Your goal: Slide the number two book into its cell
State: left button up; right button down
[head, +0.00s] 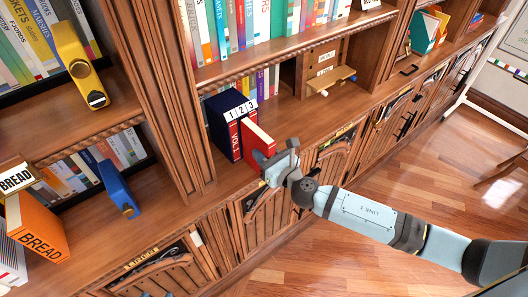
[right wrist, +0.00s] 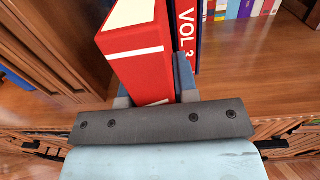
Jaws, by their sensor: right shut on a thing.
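The dark blue slipcase (head: 218,130), with labels 1, 2 and 3 on top, stands on the shelf beside the left wooden upright. A red spine marked VOL (head: 236,146) sits in its left cell. The red book (head: 258,138) sticks out of the front, upright, near the middle cell; how deep its far end sits is hidden. My right gripper (head: 275,170) is shut on this book's near end. In the right wrist view the red book (right wrist: 138,60) stands between the two fingers, with another VOL spine (right wrist: 187,30) close on its right. My left gripper is not in view.
A wooden upright (head: 170,90) stands just left of the slipcase. A row of books (head: 265,82) stands behind it, and a wooden box (head: 330,75) with labels is to the right. The shelf front right of the red book is clear.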

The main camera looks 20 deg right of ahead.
aim_at(249, 138)
jog(key=shift+r, duration=0.1)
dwell(0.3)
jog(key=shift+w+a, duration=0.25)
jog(key=shift+w, duration=0.4)
jog(key=shift+w+a, duration=0.1)
jog(key=shift+w, duration=0.2)
jog(key=shift+x, duration=2.6)
jog(key=c, duration=0.8)
grip_release()
